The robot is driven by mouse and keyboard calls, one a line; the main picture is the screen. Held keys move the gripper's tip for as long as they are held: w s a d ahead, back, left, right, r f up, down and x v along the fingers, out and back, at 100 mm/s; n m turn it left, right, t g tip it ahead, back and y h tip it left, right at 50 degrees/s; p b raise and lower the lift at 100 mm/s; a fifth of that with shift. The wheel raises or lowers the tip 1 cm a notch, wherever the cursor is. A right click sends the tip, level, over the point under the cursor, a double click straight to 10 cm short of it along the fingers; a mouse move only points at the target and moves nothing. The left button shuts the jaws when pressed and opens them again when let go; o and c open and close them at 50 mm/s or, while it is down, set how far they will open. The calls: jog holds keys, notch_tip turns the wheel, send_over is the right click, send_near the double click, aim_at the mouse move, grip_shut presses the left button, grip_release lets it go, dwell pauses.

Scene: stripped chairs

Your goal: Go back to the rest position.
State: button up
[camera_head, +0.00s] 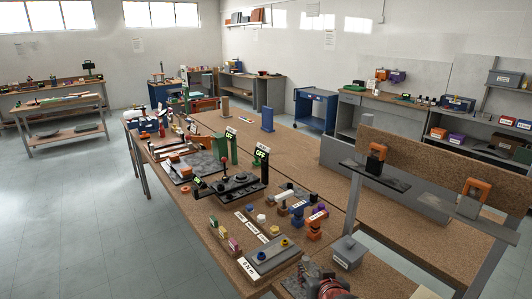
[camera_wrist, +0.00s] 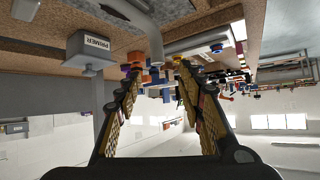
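My gripper (camera_wrist: 159,70) shows in the wrist view, where the room appears upside down. Its two padded fingers stand well apart, with a clear gap between their tips. Nothing is held between them; bench objects and the far room show through the gap. I cannot make out my gripper in the head view. The long workbench (camera_head: 222,219) carries many parts. A grey box labelled PRIMER (camera_wrist: 93,50) is at the upper left of the wrist view, apart from the fingers. A grey box (camera_head: 347,253) stands at the foot of a grey post in the head view.
A dark grey fixture (camera_head: 233,187) and green signposts (camera_head: 233,148) stand on the bench. Orange and blue parts (camera_head: 315,226) stand near its right side. A grey plate (camera_head: 272,258) lies at the front. A blue cart (camera_head: 315,108) is behind. The floor (camera_head: 60,215) at left is clear.

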jog(key=s+d+r+g, duration=0.1)
jog(key=s+r+g, duration=0.1)
jog(key=s, duration=0.6)
jog(key=s+d+r+g, duration=0.2)
jog(key=s+r, duration=0.2)
jog(key=s, duration=0.5)
jog(key=s+d+r+g, duration=0.1)
jog(key=s+r, duration=0.3)
jog(key=s, duration=0.5)
jog(key=shift+s+d+g+h, duration=0.15)
jog(key=shift+d+g+h, duration=0.15)
jog(key=shift+d+g, duration=0.15)
